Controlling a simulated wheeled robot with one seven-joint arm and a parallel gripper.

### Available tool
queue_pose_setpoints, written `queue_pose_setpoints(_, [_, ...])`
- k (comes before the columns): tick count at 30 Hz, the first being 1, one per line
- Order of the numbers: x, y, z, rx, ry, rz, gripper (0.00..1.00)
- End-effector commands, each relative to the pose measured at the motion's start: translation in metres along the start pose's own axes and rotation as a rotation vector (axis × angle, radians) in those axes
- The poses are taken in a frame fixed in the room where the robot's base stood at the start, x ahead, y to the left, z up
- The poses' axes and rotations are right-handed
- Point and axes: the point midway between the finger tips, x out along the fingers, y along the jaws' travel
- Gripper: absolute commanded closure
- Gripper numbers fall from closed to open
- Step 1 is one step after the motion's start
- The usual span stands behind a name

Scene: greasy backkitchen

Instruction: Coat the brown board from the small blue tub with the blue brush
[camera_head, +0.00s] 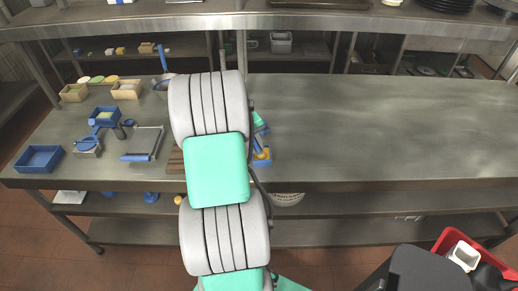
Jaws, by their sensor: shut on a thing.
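A brown board (175,162) shows only as a sliver at the left edge of my arm; the arm hides the rest. A small blue object with a yellow-orange patch (262,156) shows just right of the arm; I cannot tell whether it is the tub. A teal piece of my arm shows above it. A small blue open container (104,116) stands at the left of the counter. The jaws of my gripper are hidden behind my arm, and I cannot make out the blue brush.
A larger blue tray (40,158) stands at the counter's front left. A wire frame with a blue handle (144,145) lies right of it. Wooden boxes (126,90) stand behind. The steel counter (390,125) is clear on the right. A red crate (451,240) stands at lower right.

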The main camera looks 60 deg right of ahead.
Motion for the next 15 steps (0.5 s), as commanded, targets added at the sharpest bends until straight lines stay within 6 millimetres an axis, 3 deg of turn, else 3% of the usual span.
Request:
queue_pose_setpoints(5, [-0.006, 0.002, -0.001, 0.000, 0.001, 0.000, 1.00])
queue_pose_setpoints(15, [-0.045, 0.017, -0.002, 0.001, 0.001, 0.001, 1.00])
